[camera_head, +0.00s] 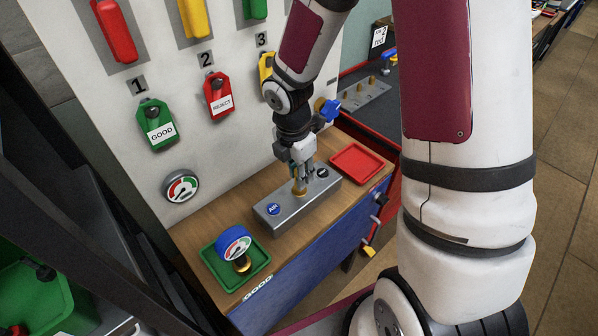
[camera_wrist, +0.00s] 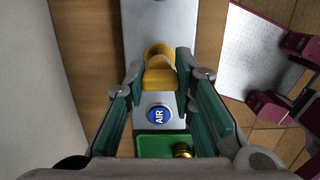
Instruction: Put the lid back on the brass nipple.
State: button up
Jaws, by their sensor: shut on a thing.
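A yellow lid (camera_wrist: 160,76) sits between the two fingertips of my gripper (camera_wrist: 160,70) in the wrist view, and the gripper is shut on it. In the head view my gripper (camera_head: 300,172) points down over the middle of a grey metal block (camera_head: 283,217). A brass-yellow piece (camera_head: 299,188) shows just under the fingertips there. I cannot tell which part of it is lid and which is nipple, or whether the lid is seated. The block carries a blue round AIR label (camera_head: 274,209), seen also in the wrist view (camera_wrist: 158,115).
A gauge with a blue rim (camera_head: 233,243) and brass fitting stands in a green tray (camera_head: 255,274) left of the block. An empty red tray (camera_head: 356,164) lies to the right. The white panel (camera_head: 222,140) with hanging tags rises behind the wooden bench top.

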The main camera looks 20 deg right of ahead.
dwell(0.9)
jog(key=o, duration=1.3)
jog(key=shift+r+p, duration=2.65)
jog(key=shift+r, duration=0.85)
grip_shut()
jog(key=shift+f, duration=0.3)
